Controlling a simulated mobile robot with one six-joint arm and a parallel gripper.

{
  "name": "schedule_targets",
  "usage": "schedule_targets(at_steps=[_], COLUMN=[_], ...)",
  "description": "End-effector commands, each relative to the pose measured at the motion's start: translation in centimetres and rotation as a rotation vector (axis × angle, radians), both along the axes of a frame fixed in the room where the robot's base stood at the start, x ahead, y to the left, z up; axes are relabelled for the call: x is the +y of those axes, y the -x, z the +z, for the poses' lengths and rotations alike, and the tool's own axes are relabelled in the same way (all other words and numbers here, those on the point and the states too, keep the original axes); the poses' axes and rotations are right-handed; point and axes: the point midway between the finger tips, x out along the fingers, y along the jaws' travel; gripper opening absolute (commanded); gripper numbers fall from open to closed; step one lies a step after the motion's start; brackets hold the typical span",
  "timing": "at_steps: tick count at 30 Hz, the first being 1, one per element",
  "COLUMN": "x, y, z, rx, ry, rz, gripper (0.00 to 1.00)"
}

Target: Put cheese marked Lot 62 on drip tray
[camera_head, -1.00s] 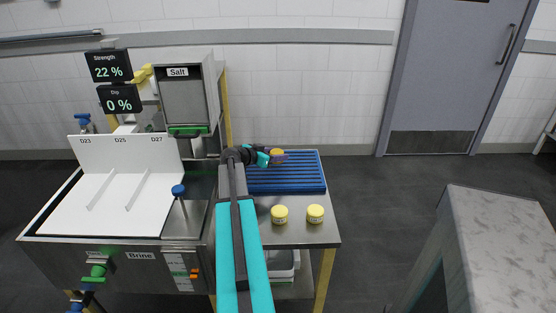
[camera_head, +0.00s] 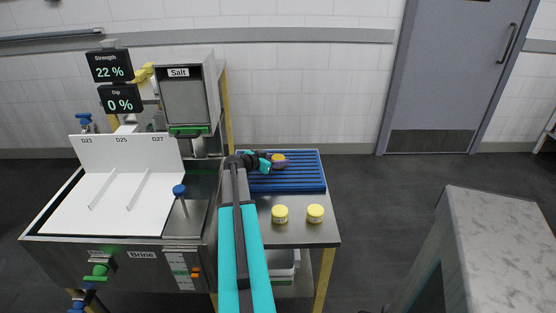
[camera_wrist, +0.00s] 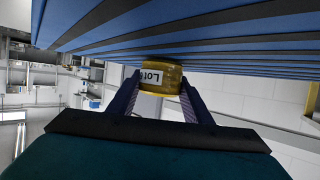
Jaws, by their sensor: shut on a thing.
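My gripper (camera_wrist: 161,102) is shut on a yellow round cheese (camera_wrist: 160,76), which sits between its two dark fingers. The cheese's white label starts with "LOT"; the number is cut off by a finger or the cheese's curve. In the head view the held cheese (camera_head: 278,157) shows over the blue slatted drip tray (camera_head: 310,176), near its back edge. In the wrist view the tray's slats (camera_wrist: 230,38) are right beside the cheese, which looks to be at or touching them. Two other yellow-topped cheeses, (camera_head: 280,214) and (camera_head: 315,213), stand on the steel table in front of the tray.
A brine tank with a white divided top (camera_head: 90,205) is at left, with a salt hopper (camera_head: 184,95) behind it. Displays read Strength 22 % and Dip 0 %. A grey marbled counter (camera_head: 510,230) stands at right. Most of the tray is bare.

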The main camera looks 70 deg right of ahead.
Motion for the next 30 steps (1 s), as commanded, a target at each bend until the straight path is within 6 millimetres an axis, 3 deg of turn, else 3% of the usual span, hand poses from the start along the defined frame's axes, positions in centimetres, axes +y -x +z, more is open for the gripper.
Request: schedule_targets(at_steps=[15, 16, 19, 30], x=[-0.02, -0.02, -0.01, -0.02], y=[0.09, 0.08, 0.09, 0.12], z=[-0.42, -0.38, -0.35, -0.28], rx=[0.001, 0.000, 0.000, 0.001], ry=[0.001, 0.000, 0.000, 0.000], rz=[-0.001, -0.001, -0.001, -0.002], gripper=[0.20, 0.48, 0.64, 0.64])
